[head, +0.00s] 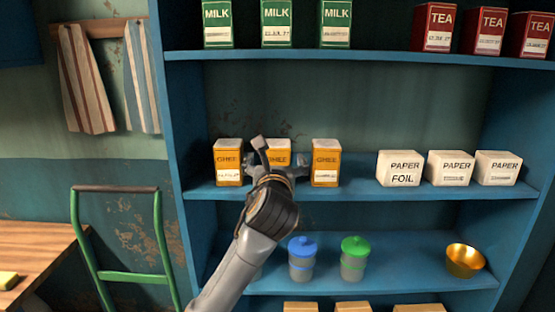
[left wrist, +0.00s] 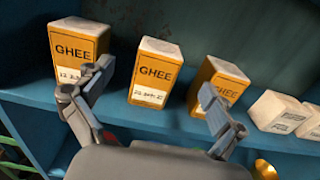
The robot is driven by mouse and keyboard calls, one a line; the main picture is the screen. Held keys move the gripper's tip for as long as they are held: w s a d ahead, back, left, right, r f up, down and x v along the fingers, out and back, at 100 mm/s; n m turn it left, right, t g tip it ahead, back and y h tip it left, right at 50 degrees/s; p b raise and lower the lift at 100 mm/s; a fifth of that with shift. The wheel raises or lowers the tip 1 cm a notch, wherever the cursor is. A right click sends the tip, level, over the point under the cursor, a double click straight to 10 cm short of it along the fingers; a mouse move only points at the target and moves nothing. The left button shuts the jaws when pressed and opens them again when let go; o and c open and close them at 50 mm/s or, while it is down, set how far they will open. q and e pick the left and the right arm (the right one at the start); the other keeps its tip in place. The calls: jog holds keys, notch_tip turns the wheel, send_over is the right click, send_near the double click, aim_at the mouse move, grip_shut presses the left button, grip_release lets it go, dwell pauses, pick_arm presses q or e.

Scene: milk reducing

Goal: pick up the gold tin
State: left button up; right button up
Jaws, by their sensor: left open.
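Three gold tins with GHEE labels stand upright in a row on the middle shelf: a left one (head: 228,163), a middle one (head: 278,152) and a right one (head: 326,163). My left gripper (head: 277,170) is in front of the middle tin and hides its lower part in the head view. In the left wrist view the middle tin (left wrist: 155,73) shows between the open, empty fingers (left wrist: 157,82), with the left tin (left wrist: 78,45) and right tin (left wrist: 217,80) to either side. I cannot tell the exact gap to the middle tin. My right gripper is not in view.
White paper boxes (head: 450,168) stand right of the tins on the blue shelf (head: 400,193). Green milk cartons (head: 276,24) and red tea tins (head: 484,32) are above. Blue-lidded (head: 302,260) and green-lidded (head: 355,260) jars and a brass bowl (head: 464,261) are below.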

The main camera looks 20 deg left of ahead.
aim_at(277, 142)
pick_arm(q)
jog(key=p+x, duration=0.1)
jog(key=x, duration=0.4)
jog(key=shift+w, duration=0.2)
jog(key=shift+w+a+r+p, duration=0.1)
jog(key=shift+w+r+p, duration=0.05)
jog(key=shift+w+p, duration=0.25)
jog(key=p+x, duration=0.1)
jog(key=x, duration=0.2)
jog(key=shift+w, duration=0.25)
jog(key=shift+w+a, duration=0.15)
jog(key=shift+w, duration=0.4)
jog(key=shift+c, duration=0.5)
jog(key=shift+s, duration=0.1)
jog(key=c, duration=1.8)
